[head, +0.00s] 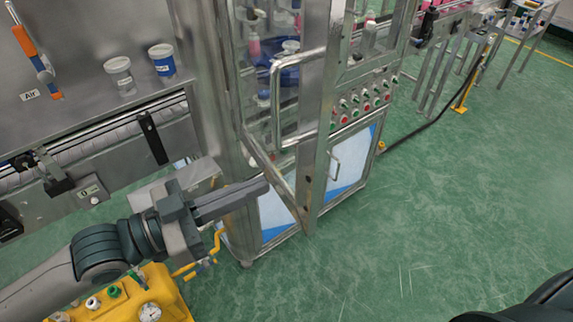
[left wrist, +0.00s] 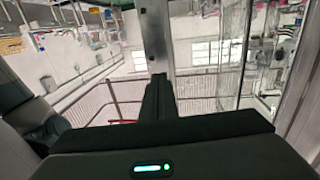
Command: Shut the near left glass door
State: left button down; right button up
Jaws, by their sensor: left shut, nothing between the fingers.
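The near left glass door (head: 318,130) stands swung open from the steel machine cabinet, its steel-framed free edge toward me. Its bent bar handle (head: 276,105) is on the left of that edge. My left gripper (head: 266,187) is shut and empty, its fingers pointing right at the lower part of the door, near the bottom rail. In the left wrist view the shut fingers (left wrist: 158,82) point at a vertical steel post (left wrist: 157,38), apparently the door frame. Whether they touch it I cannot tell. My right gripper is out of view.
A yellow unit with gauges (head: 125,298) stands below my left arm. A conveyor (head: 110,130) runs at the left, with a white cup (head: 119,76) and a blue-labelled cup (head: 162,61) above it. The button panel (head: 365,100) is behind the door.

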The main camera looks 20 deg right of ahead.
aim_at(304, 167)
pick_arm(q)
jog(key=p+x, duration=0.2)
jog(key=x, duration=0.3)
jog(key=shift+d+r+p, duration=0.15)
jog(key=shift+d+p, duration=0.2)
jog(key=shift+p, duration=0.05)
jog(key=shift+w+d+p, duration=0.15)
jog(key=shift+d+p, duration=0.15)
jog(key=shift+d, duration=0.35)
jog(key=shift+f, duration=0.2)
jog(key=shift+d, duration=0.1)
